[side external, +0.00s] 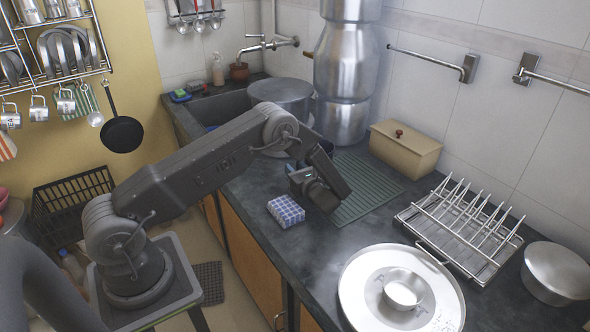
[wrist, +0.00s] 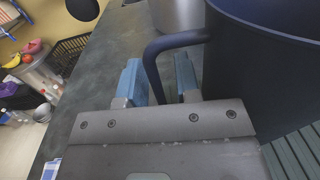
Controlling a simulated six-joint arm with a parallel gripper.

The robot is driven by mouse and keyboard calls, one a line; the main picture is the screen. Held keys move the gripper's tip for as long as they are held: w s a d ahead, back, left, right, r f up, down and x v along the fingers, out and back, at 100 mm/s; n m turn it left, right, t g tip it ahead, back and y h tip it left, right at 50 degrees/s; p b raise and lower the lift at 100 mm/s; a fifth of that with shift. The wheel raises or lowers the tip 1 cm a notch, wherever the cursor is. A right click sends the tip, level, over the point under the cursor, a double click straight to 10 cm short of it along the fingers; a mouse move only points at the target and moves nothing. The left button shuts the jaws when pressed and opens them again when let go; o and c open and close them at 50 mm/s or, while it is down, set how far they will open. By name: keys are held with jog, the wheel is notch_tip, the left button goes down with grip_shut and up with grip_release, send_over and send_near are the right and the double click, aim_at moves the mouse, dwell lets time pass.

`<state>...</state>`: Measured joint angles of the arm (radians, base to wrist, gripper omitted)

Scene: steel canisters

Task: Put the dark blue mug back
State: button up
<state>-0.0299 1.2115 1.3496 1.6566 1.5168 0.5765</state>
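The dark blue mug (wrist: 265,70) is large at the right of the wrist view, with its handle (wrist: 157,62) toward my gripper. In the side view my arm mostly hides the mug. My gripper (wrist: 160,82) has its two light blue fingers apart, one on each side of the handle. A gap shows between the handle and the right finger. In the side view my gripper (side external: 318,188) is low over the counter, by the green ribbed mat (side external: 365,195).
A checked cloth (side external: 286,211) lies beside my gripper. A large pot (side external: 281,97), a beige box (side external: 405,149), a wire dish rack (side external: 460,225) and a round metal tray (side external: 360,300) stand around. White mugs (side external: 40,110) hang under the wall rack (side external: 50,45) at left.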

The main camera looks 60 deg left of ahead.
jog(key=shift+r, duration=0.2)
jog(key=d, duration=1.1)
jog(key=shift+s+d, duration=0.4)
jog(key=s+d+r+n+g+h, duration=0.1)
jog(key=s+r+n+h, duration=0.35)
jog(key=r, duration=0.45)
jog(key=s+d+r+n+g+h, duration=0.1)
jog(key=s+r+n+g+h, duration=0.1)
jog(key=s+r+n+h, duration=0.45)
jog(key=s+d+r+n+t+h, duration=0.2)
jog(key=s+d+r, duration=0.1)
jog(key=s, duration=0.2)
jog(key=s+d+r+n+t+h, duration=0.2)
jog(key=s+d+r+n+t, duration=0.1)
jog(key=s+r, duration=0.1)
jog(key=s+d+r+n+t+h, duration=0.2)
jog(key=s+d+r+h, duration=0.1)
jog(key=s, duration=0.4)
jog(key=shift+d+r+n, duration=0.25)
jog(key=shift+d+n, duration=0.15)
jog(key=shift+d, duration=0.15)
jog(key=shift+w, duration=0.1)
